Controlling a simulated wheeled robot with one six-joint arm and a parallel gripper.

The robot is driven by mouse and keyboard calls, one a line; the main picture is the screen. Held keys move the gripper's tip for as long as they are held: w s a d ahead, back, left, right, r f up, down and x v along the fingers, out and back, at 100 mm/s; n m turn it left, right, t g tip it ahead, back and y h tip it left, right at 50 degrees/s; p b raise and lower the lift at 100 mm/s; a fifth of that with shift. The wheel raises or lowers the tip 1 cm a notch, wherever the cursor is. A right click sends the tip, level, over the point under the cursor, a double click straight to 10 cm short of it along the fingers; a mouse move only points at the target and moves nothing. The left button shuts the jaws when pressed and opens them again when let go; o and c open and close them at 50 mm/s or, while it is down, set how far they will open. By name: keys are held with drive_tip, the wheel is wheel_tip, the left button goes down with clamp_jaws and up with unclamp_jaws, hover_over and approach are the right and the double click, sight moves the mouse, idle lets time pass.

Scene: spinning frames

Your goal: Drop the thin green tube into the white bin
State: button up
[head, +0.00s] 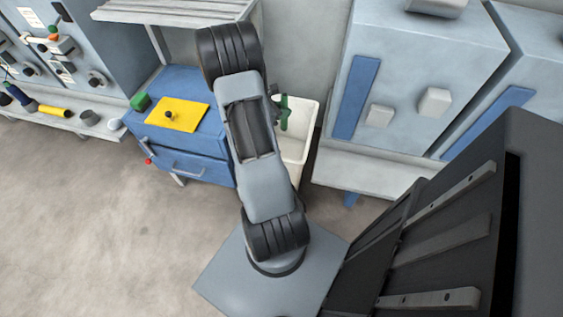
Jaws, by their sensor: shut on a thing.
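The white bin (297,150) stands on the floor between the blue cabinet and the grey machine, partly covered by my arm. The thin green tube (284,114) shows as a dark green shape just right of my arm, overlapping the bin's opening in the head view. My gripper (274,92) is mostly hidden behind my arm; only a small dark part shows beside the tube. It is shut on the tube. The tube's height above the bin cannot be told from this view.
A grey machine (420,80) with a ledge (365,175) stands to the right. Several spools lie on a shelf at far left. The floor at left is clear.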

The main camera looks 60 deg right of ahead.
drive_tip(key=shift+f+b, duration=1.9)
drive_tip(key=shift+f, duration=0.75)
drive_tip(key=o, duration=1)
drive_tip(key=p+v, duration=0.2)
drive_tip(key=v, duration=1.2)
drive_tip(key=shift+s+d+r+p, duration=0.1)
drive_tip(key=shift+p, duration=0.25)
